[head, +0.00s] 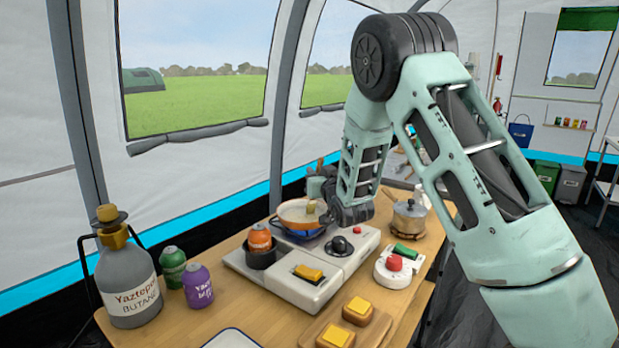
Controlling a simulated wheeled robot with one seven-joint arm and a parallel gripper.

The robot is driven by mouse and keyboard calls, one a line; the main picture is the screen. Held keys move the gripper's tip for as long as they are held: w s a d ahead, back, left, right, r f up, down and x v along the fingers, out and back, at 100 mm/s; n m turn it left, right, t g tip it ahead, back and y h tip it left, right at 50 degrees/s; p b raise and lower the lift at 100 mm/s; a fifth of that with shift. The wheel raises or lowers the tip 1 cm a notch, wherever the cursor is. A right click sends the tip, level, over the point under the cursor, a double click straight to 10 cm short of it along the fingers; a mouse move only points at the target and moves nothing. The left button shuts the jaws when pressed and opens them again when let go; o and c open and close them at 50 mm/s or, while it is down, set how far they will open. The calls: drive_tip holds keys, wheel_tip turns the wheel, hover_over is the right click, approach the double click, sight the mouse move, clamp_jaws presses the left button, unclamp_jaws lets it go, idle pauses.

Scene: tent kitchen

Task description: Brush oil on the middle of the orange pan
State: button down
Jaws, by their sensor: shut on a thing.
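My gripper (330,212) is at the pan's right side, small and partly hidden by my own wrist. It is shut on what looks like the oil brush, whose yellowish tip (311,207) shows over the inside of the pan. The fingers and the brush handle are hard to make out. I cannot tell whether the tip touches the pan's bottom.
The white stove (335,268) holds an orange canister (260,238) at its left. A small pot (409,216) stands right of the pan. A butane bottle (128,280), green (172,266) and purple (198,287) canisters stand left. Cheese-topped bread (359,310) lies in front.

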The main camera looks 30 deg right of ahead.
drive_tip(key=shift+w+d+b, duration=0.45)
drive_tip(key=shift+w+d, duration=0.2)
drive_tip(key=shift+d, duration=0.05)
drive_tip(key=a+b, duration=0.2)
drive_tip(key=a, duration=0.6)
drive_tip(key=shift+a, duration=0.3)
drive_tip(key=shift+r, duration=0.1)
idle(0.3)
drive_tip(key=shift+r+p, duration=1.45)
drive_tip(key=shift+r, duration=1.45)
drive_tip(key=shift+r+p, duration=0.5)
drive_tip(key=shift+r, duration=1)
drive_tip(key=shift+s+r+p, duration=0.1)
drive_tip(key=shift+p, duration=0.65)
